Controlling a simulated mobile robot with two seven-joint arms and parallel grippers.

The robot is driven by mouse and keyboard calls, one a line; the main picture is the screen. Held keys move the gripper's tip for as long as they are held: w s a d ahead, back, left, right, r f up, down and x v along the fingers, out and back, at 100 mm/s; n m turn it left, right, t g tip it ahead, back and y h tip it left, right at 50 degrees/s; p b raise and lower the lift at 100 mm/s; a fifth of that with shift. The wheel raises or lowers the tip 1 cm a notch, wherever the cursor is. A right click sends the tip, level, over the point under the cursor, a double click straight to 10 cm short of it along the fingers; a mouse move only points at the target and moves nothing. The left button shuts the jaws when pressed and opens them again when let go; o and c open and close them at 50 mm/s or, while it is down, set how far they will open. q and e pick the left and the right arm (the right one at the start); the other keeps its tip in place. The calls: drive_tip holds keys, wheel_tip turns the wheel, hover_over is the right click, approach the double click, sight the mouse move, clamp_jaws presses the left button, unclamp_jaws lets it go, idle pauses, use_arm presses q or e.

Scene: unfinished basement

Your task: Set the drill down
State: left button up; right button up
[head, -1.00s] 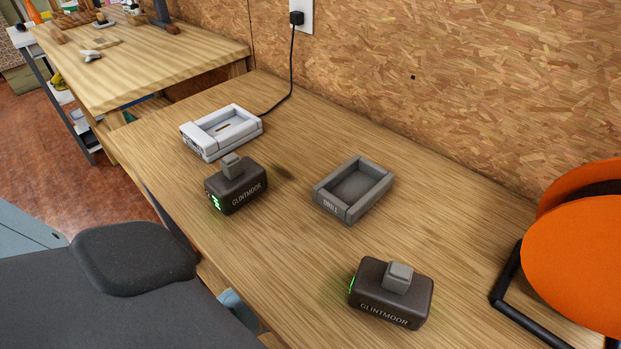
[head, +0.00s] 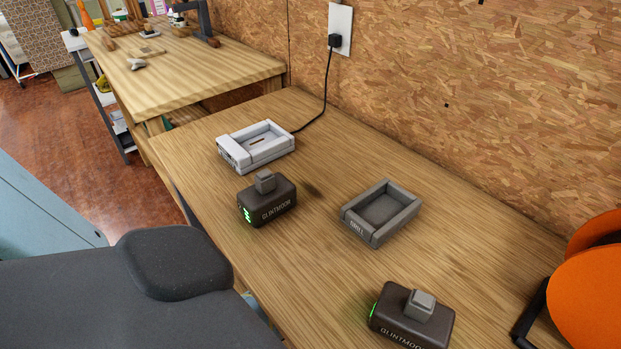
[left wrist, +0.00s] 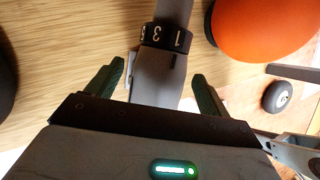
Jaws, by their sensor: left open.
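The drill (left wrist: 158,70) shows only in the left wrist view, as a grey body with a dark numbered collar. My left gripper (left wrist: 158,74) is open, with one dark finger on each side of the drill's body. Small gaps seem to show beside the fingers; contact is unclear. The drill's lower part is hidden behind the gripper, so I cannot tell whether it stands or lies. Wooden tabletop (left wrist: 75,45) shows behind it. In the head view neither the drill nor either gripper shows. The workbench (head: 300,250) fills the middle there.
On the bench are a grey tray marked DRILL (head: 381,212), a white charger (head: 256,147) plugged into the wall outlet (head: 340,28), and two dark GLINTMOOR batteries (head: 267,200) (head: 411,315). An orange round object (head: 590,285) stands at the right. A second table (head: 180,75) is behind.

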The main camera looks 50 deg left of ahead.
use_arm(q)
drive_tip(key=p+v, duration=0.4)
drive_tip(key=v, duration=0.5)
drive_tip(key=shift+w, duration=0.1)
drive_tip(key=shift+r+p, duration=0.4)
drive_tip(key=shift+s, duration=0.2)
drive_tip(key=s+d+r+n+t+h, duration=0.2)
drive_tip(key=s+d+r+n+t, duration=0.7)
drive_tip(key=n, duration=0.6)
drive_tip(key=s+r+n+g+y, duration=0.2)
drive_tip(key=s+n, duration=0.8)
drive_tip(key=n, duration=0.2)
drive_tip(key=s+r+n+g+y, duration=0.2)
drive_tip(key=s+n+g, duration=0.1)
drive_tip(key=s+n, duration=0.6)
drive_tip(key=n, duration=0.3)
drive_tip(key=shift+s, duration=0.35)
